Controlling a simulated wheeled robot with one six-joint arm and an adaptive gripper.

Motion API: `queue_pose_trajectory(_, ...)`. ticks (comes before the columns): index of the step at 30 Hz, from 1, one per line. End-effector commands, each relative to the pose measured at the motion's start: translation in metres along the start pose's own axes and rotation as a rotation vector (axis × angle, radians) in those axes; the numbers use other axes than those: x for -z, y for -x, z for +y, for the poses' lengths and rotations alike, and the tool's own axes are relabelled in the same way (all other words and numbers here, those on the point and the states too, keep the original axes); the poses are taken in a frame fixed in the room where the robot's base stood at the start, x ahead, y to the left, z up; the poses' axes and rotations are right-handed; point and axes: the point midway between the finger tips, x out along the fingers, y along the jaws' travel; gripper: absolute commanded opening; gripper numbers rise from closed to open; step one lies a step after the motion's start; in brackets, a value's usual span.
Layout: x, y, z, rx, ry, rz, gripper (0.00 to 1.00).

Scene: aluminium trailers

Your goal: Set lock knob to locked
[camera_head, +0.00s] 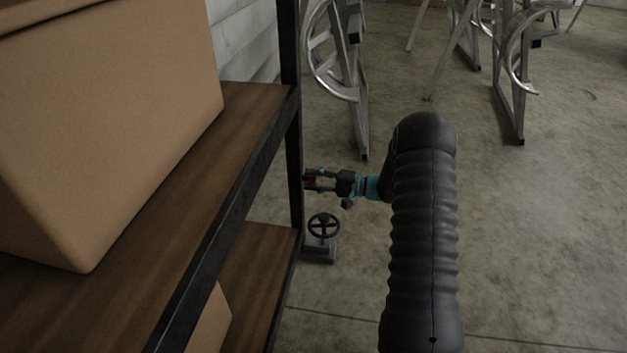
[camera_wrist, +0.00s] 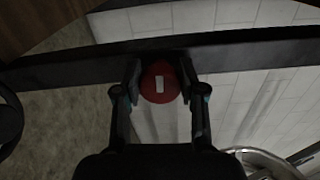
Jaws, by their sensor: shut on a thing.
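The lock knob (camera_wrist: 159,84) is a round red piece with a pale rectangular mark on its face, and it sits against the dark shelf post. My gripper (camera_wrist: 160,85) is shut on the knob, with one finger on each side of it. In the head view my gripper (camera_head: 315,180) is beside the black post, pointing left, and a bit of the red knob (camera_head: 310,181) shows between the fingers. The fingers hide the knob's sides, and I cannot tell its lock setting.
A black handwheel (camera_head: 323,226) on a metal stand is just below my gripper. Wooden shelves (camera_head: 255,100) with a cardboard box (camera_head: 120,120) are on the left. Aluminium trailer frames (camera_head: 340,70) stand behind. The concrete floor (camera_head: 550,240) at right is clear.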

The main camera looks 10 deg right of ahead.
Motion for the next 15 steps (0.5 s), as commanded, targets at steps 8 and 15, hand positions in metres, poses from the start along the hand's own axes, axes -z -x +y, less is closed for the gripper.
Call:
queue_pose_trajectory(8, -0.001, -0.0024, 0.0001, 0.001, 0.078, -0.004, 0.06)
queue_pose_trajectory(15, -0.001, -0.0022, 0.0002, 0.001, 0.091, -0.004, 0.06)
